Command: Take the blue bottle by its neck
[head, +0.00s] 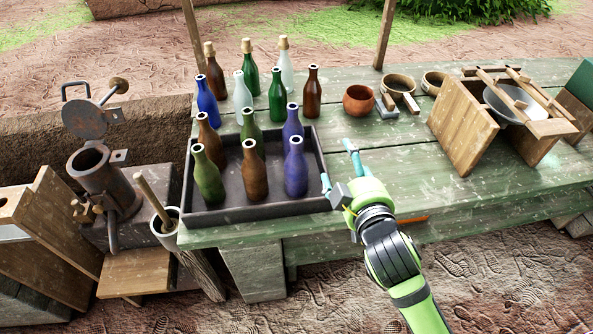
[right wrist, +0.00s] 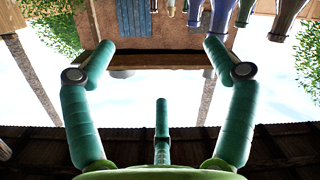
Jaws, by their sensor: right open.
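A blue bottle (head: 207,103) stands upright on the table just behind the black tray's back left corner, its neck free. Two violet-blue bottles stand in the tray's right side, one in front (head: 296,172) and one behind (head: 292,125). My right gripper (head: 338,165) is open and empty beside the tray's right edge, fingers pointing left and back. It is apart from every bottle, well to the right of the blue one. In the right wrist view the open fingers (right wrist: 158,60) have nothing between them; bottles show upside down at top right. My left gripper is not in view.
The black tray (head: 252,211) also holds green and brown bottles. Several corked and open bottles stand behind it. A brown pot (head: 358,100), bowls and a wooden rack (head: 465,128) stand to the right. The table between gripper and rack is clear.

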